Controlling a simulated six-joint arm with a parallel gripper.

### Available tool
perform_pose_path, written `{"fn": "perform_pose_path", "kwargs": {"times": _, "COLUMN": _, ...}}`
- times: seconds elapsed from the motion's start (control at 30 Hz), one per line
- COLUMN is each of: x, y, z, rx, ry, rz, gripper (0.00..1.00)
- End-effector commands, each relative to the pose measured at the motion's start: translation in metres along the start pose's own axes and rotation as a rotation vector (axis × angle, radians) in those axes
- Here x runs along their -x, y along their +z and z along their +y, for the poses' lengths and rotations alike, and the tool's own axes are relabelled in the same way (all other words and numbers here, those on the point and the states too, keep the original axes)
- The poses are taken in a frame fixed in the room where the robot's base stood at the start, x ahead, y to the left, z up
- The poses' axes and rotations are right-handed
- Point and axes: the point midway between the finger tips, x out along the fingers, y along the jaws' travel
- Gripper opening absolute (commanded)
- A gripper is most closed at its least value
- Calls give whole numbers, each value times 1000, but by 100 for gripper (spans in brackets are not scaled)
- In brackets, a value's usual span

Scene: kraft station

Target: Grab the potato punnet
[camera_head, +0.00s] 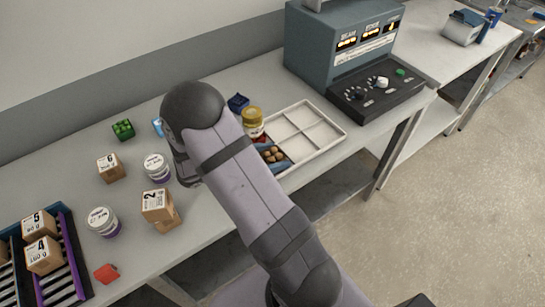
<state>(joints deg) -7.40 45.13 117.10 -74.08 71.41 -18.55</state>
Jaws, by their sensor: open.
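The potato punnet (272,154) is a small blue tray holding several round brown potatoes. It sits at the near left part of the white divided tray (318,149), partly hidden by my arm. My arm crosses the middle of the view, and its dark rounded joint is to the left of the punnet. My gripper's fingers are hidden behind the arm, so I cannot see where they are relative to the punnet.
A yellow-lidded jar (252,122) stands just behind the punnet. A dark blue container (238,103) and green punnet (122,130) are farther back. Boxes, white-lidded jars (103,221) and a red item (106,273) are left. A control machine (345,50) stands behind the tray.

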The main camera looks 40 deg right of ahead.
Motion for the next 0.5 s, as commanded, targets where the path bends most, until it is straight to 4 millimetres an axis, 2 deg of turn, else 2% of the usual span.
{"fn": "perform_pose_path", "kwargs": {"times": 0.07, "x": 0, "y": 0, "z": 0, "rx": 0, "ry": 0, "rz": 0, "gripper": 55}}
{"fn": "perform_pose_path", "kwargs": {"times": 0.2, "x": 0, "y": 0, "z": 0, "rx": 0, "ry": 0, "rz": 0, "gripper": 21}}
{"fn": "perform_pose_path", "kwargs": {"times": 0.5, "x": 1, "y": 1, "z": 0, "rx": -1, "ry": 0, "rz": -1, "gripper": 20}}
